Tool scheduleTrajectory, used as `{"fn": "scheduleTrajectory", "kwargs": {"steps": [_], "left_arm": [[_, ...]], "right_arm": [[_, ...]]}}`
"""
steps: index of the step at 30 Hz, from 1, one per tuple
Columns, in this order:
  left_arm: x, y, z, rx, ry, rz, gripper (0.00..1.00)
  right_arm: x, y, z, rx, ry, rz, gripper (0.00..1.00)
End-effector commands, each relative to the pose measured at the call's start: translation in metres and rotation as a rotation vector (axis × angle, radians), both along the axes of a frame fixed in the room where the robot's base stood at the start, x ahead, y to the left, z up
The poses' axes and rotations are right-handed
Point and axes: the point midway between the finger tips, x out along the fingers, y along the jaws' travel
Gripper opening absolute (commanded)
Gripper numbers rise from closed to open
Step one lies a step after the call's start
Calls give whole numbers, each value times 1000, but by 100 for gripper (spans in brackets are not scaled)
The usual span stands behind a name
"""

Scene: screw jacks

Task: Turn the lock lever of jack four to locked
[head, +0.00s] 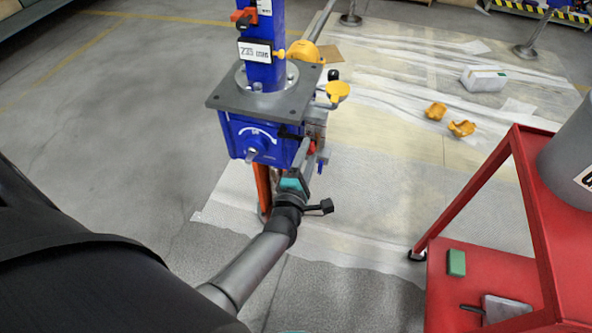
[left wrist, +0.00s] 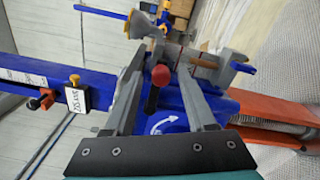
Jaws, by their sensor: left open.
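The jack has a blue housing (head: 262,140) with a white curved arrow, under a grey square plate (head: 262,105) and a blue column. Its lever with a red knob (head: 312,148) is on the housing's right side, partly hidden by my gripper. In the left wrist view the red knob (left wrist: 160,75) on a dark stem lies between my fingers, with gaps on both sides. My left gripper (head: 303,152) is open around it; both fingers show in the left wrist view (left wrist: 157,88). Whether the lever is at locked cannot be told. My right gripper is out of view.
A red cart (head: 530,220) stands at the right, with a green block (head: 456,262) on its lower shelf. Yellow pieces (head: 435,110) and a white box (head: 483,78) lie on the floor sheet. Yellow caps (head: 337,91) stick out near the jack. Open floor lies left.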

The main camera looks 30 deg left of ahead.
Motion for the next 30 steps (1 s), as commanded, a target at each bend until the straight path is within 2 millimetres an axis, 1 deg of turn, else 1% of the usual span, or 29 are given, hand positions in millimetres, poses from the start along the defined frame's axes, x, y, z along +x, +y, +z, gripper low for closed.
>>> {"fn": "scheduleTrajectory", "kwargs": {"steps": [8,12,18,21,24,30], "left_arm": [[-47,-12,1,-2,5,-1,56],[-74,-18,0,-1,6,-1,56],[-111,-27,1,-3,3,-1,56],[-123,-30,0,-3,3,-1,56],[-131,-31,0,-2,1,-1,56],[-134,-33,0,-2,0,0,56]], "right_arm": [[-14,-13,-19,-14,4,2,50],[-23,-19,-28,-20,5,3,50],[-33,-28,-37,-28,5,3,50],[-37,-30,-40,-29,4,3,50],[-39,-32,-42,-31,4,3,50],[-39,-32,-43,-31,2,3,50]]}}
